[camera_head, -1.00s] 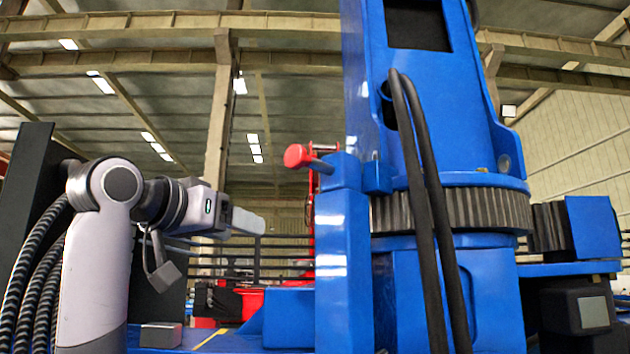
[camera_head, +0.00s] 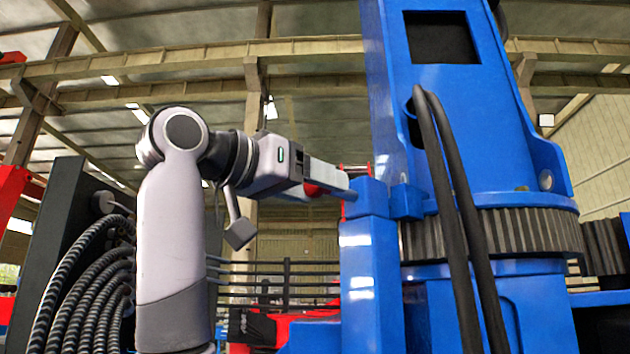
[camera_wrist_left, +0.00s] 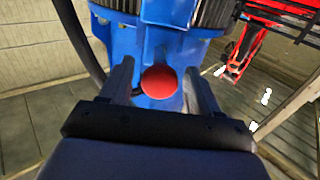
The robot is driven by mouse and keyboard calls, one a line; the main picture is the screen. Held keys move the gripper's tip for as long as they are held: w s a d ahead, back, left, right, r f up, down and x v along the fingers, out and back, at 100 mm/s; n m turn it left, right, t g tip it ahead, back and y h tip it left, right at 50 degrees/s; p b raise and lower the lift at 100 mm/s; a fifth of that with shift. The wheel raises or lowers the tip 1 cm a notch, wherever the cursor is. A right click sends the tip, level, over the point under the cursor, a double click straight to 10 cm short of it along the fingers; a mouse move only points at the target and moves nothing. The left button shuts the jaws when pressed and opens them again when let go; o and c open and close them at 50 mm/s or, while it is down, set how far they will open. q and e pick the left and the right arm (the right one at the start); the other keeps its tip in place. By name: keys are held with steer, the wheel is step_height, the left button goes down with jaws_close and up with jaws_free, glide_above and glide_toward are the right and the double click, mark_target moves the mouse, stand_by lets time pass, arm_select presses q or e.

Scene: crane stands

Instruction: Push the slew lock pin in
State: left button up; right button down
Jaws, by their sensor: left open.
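The slew lock pin has a red round knob, seen end-on in the left wrist view (camera_wrist_left: 159,81). The pin points at the blue housing block (camera_head: 366,198) beside the toothed slew ring (camera_head: 490,234). My left gripper (camera_head: 335,178) is open, its fingers on either side of the knob in the wrist view (camera_wrist_left: 160,85). Whether the fingers touch the knob cannot be told. The pin's shaft is mostly hidden. My right gripper is not in view.
The blue crane column (camera_head: 480,120) rises at the right, with two black hoses (camera_head: 455,200) hanging down its front. Black railings (camera_head: 285,275) and red machinery (camera_head: 265,328) stand behind. The space left of the blue housing is open around my arm.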

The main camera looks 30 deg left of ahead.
mark_target(347, 194)
arm_select(q)
steer(key=shift+w+d, duration=0.1)
steer(key=shift+w, duration=0.1)
jaws_close()
steer(key=shift+w+r, duration=0.1)
steer(key=shift+w, duration=0.1)
steer(key=p+x, duration=0.2)
steer(key=x, duration=0.2)
steer(key=shift+p, duration=0.3)
steer(key=shift+w+d, duration=0.15)
steer(key=shift+w, duration=0.2)
steer(key=shift+s, duration=0.1)
